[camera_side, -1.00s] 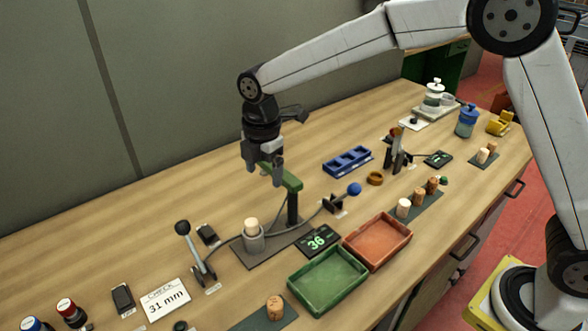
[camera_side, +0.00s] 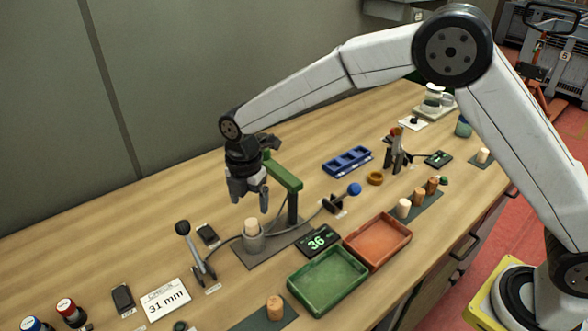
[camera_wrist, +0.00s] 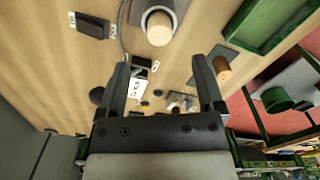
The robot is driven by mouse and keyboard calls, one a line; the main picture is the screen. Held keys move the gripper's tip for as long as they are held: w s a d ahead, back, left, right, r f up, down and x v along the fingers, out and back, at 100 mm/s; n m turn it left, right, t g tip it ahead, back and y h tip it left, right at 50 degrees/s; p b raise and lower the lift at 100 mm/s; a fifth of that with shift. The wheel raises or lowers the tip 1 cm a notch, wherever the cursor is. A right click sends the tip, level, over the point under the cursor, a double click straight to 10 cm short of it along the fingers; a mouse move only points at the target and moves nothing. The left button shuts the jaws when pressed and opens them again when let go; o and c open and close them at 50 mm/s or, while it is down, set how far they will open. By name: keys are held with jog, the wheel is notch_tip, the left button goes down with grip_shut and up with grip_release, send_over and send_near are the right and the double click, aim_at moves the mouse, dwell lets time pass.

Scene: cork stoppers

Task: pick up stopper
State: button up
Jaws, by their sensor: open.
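A pale cork stopper (camera_side: 251,226) stands upright in a grey cup (camera_side: 254,243) on a dark base plate. The stopper (camera_wrist: 160,28) also shows in the wrist view, in its round cup beyond the fingertips. My gripper (camera_side: 250,202) is open and empty, pointing down a little above this stopper, not visibly touching it. In the wrist view my gripper (camera_wrist: 162,68) shows its fingers spread apart with nothing between them. Another stopper (camera_side: 275,307) stands on a dark mat (camera_side: 250,325) at the front. More stoppers (camera_side: 404,208) stand on a mat at the right.
A green post with an overhanging arm (camera_side: 284,175) stands close beside my gripper. A lever (camera_side: 185,240) is left of the cup. A display (camera_side: 318,241) reads 36; a card (camera_side: 165,298) reads "CHECK 31 mm". Green (camera_side: 328,280) and orange (camera_side: 378,241) trays are empty.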

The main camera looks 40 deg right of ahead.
aim_at(251, 222)
jog(key=shift+f, duration=1.1)
jog(key=shift+f, duration=0.1)
jog(key=shift+f, duration=2.5)
jog(key=shift+c, duration=0.2)
grip_shut()
jog(key=shift+r, duration=0.2)
